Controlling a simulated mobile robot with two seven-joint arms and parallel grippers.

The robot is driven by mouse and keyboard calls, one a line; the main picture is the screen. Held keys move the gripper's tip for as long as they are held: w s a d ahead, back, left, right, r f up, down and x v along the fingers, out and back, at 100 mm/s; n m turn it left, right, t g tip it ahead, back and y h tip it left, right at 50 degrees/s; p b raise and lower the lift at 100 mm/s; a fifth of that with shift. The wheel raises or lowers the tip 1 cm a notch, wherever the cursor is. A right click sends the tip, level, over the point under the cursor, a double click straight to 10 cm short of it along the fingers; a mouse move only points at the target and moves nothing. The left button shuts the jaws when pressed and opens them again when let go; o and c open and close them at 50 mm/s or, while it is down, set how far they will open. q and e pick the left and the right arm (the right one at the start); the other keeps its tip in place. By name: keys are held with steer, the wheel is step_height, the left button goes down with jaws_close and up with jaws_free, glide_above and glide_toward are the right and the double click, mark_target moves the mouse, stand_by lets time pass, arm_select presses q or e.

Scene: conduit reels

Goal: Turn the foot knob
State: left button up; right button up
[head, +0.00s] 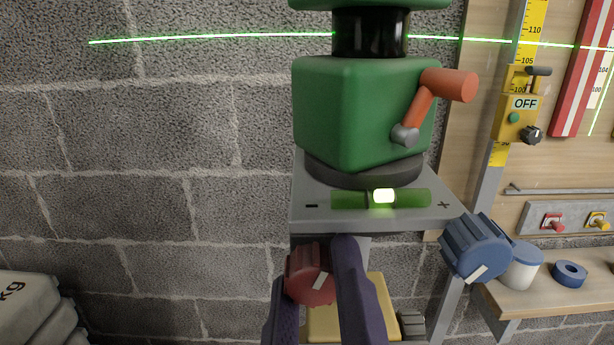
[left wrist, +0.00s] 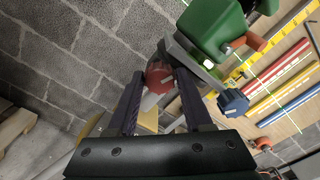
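A green laser level body (head: 350,110) stands on a grey plate (head: 305,205). A green level vial (head: 350,199) on the plate's front edge, between minus and plus marks, shows a bright bubble near its middle. A red foot knob (head: 310,276) with a white mark is under the plate's left part; it also shows in the left wrist view (left wrist: 158,80). A blue knob (head: 474,246) with a white mark is at the right corner. My left gripper (head: 318,262) is open, with a finger on either side of the red knob; contact is unclear. My right gripper is not in view.
An orange lever (head: 422,105) sticks out from the green body. A yellow box marked OFF (head: 514,120) is on a scale post at right. A shelf (head: 545,297) holds a white-lidded pot (head: 522,268) and blue tape (head: 570,273). Grey sacks (head: 30,310) lie lower left.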

arm_select(q)
steer(key=o, duration=0.3)
stand_by(0.4)
